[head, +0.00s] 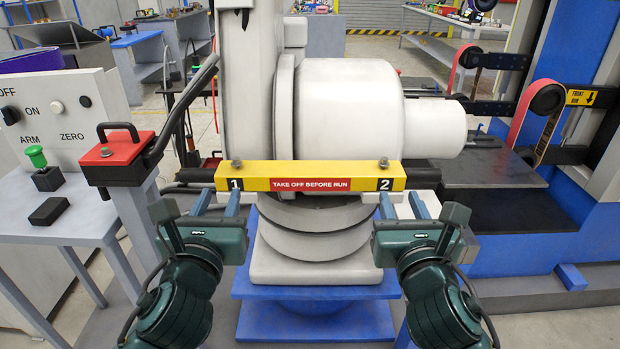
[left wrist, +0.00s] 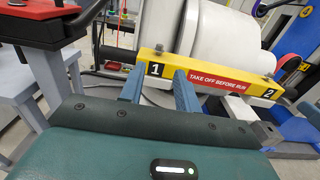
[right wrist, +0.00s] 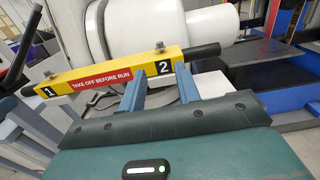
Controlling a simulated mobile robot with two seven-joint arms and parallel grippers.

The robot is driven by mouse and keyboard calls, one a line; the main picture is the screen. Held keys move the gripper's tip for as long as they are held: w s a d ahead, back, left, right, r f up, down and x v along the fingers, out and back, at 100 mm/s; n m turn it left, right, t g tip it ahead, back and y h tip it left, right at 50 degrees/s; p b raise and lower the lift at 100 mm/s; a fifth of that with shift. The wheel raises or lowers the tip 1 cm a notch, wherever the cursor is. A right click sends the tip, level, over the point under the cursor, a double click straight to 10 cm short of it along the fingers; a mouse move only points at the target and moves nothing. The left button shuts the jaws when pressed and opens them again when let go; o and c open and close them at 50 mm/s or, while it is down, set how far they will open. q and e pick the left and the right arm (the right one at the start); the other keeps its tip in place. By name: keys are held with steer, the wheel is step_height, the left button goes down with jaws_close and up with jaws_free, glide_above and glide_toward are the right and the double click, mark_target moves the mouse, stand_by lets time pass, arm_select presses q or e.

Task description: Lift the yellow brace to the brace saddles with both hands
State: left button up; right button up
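The yellow brace (head: 310,170), marked 1 and 2 at its ends and with a red "TAKE OFF BEFORE RUN" label, lies level across the front of the white machine. Its ends also show in the left wrist view (left wrist: 208,78) and right wrist view (right wrist: 110,73). My left gripper (head: 217,197) is open at the end marked 1, fingertips apart at the brace's near side. My right gripper (head: 403,198) is open at the end marked 2, likewise. I cannot tell whether any fingertip touches the brace. I cannot clearly make out the brace saddles.
The white machine (head: 350,105) stands right behind the brace on a blue base (head: 315,318). A red block with a black handle (head: 118,158) is close to the left arm. A control panel (head: 60,110) stands at left. A dark platform (head: 495,170) is at right.

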mark_target(235, 161)
arm_select(q)
steer(key=shift+w, duration=0.15)
arm_select(e)
steer(key=shift+w, duration=0.15)
